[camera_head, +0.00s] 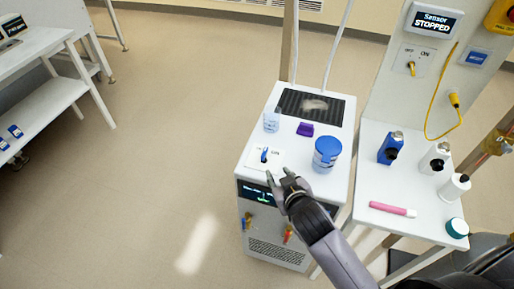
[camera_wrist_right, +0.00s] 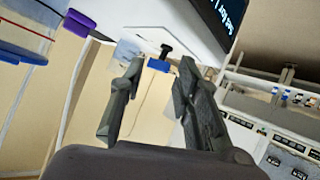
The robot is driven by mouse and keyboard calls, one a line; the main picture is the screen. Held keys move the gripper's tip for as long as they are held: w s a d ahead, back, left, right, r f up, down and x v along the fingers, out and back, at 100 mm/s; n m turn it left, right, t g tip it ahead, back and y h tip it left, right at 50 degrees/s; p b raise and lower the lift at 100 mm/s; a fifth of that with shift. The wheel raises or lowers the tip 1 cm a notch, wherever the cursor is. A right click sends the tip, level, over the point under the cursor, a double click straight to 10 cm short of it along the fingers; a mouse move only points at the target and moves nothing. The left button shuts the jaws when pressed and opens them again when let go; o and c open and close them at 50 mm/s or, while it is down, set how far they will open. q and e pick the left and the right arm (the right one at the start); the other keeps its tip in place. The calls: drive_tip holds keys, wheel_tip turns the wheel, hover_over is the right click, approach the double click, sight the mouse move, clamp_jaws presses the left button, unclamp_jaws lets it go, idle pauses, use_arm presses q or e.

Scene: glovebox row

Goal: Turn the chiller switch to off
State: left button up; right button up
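The chiller (camera_head: 228,165) is a white cabinet with a dark display on its front. A small plate on its top holds a blue switch lever (camera_head: 264,154); the plate's lettering is too small to read. My right gripper (camera_head: 279,178) is just in front of the lever, on the near side. My left gripper is not in view.
A blue-lidded jar (camera_head: 327,152), a purple item (camera_head: 305,129) and a clear beaker (camera_head: 271,121) stand on the chiller top near the gripper. A side table (camera_head: 385,178) holds bottles and a pink marker (camera_head: 392,209). Another OFF/ON switch with a yellow knob (camera_head: 411,68) sits on the sensor panel.

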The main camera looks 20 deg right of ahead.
drive_tip(key=w+a+r+n+t+y, duration=0.3)
drive_tip(key=w+a+r+t+y, duration=0.15)
drive_tip(key=r, duration=0.55)
drive_tip(key=w+a+r+n+t+y, duration=0.3)
drive_tip(key=w+a+r, duration=0.25)
drive_tip(key=r, duration=0.45)
drive_tip(key=s+a+r+n+g+y, duration=0.2)
drive_tip(key=a+r+n+g+y, duration=0.1)
drive_tip(key=a+n+g+y, duration=0.35)
drive_tip(key=s+a+r+n+g+y, duration=0.2)
drive_tip(key=a+r+n+g+y, duration=0.15)
drive_tip(key=a+n+y, duration=0.45)
drive_tip(key=n+g+h+p, duration=0.1)
drive_tip(key=n+g+h, duration=0.65)
drive_tip(key=h, duration=1.35)
hover_over(263, 155)
wheel_tip(263, 155, down, 11)
drive_tip(key=m+g, duration=0.1)
drive_tip(key=g, duration=0.1)
wheel_tip(263, 155, down, 16)
drive_tip(key=p, duration=0.4)
drive_tip(key=shift+f+p, duration=0.15)
drive_tip(key=shift+p, duration=0.15)
